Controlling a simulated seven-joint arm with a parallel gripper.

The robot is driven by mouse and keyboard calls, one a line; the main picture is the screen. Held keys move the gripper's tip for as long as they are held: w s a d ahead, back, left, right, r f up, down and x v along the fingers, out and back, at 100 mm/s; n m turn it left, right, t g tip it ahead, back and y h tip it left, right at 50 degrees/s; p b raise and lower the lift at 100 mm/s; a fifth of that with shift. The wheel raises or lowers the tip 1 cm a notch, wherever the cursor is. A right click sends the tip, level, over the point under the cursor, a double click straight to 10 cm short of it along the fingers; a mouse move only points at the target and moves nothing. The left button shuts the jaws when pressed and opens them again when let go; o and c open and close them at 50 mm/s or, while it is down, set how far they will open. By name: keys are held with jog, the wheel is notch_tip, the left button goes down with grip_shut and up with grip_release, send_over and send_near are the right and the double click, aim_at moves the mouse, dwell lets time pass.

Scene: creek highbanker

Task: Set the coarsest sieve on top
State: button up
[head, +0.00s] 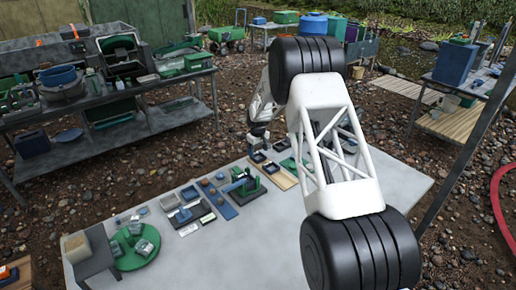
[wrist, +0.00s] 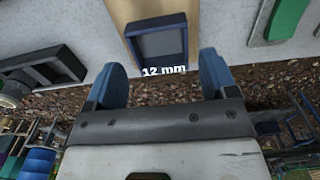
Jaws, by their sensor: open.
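In the wrist view, a dark blue square sieve (wrist: 160,45) marked "12 mm" lies on a tan wooden board (wrist: 186,14). My gripper (wrist: 160,75) is open, with its two blue fingers spread to either side of the sieve's near edge. Nothing is held between them. I cannot tell the height left between fingertips and sieve. Another dark square frame (wrist: 48,68) lies to the left. In the head view, my gripper (head: 257,143) is over the table's far edge, near small dark square frames, with the wooden board (head: 285,180) close by. No other size marks are readable.
The grey table (head: 260,245) also holds a green and blue device (head: 243,185), small trays, a green round tray (head: 134,247) and a grey box (head: 90,252). My arm hides the table's right middle. The front of the table is clear.

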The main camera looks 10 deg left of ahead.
aim_at(258, 158)
jog(key=shift+f, duration=1.55)
jog(key=shift+c, duration=0.4)
jog(key=c, duration=0.6)
jog(key=shift+w, duration=0.15)
jog(key=shift+r, duration=0.1)
jog(key=shift+r, duration=3.6)
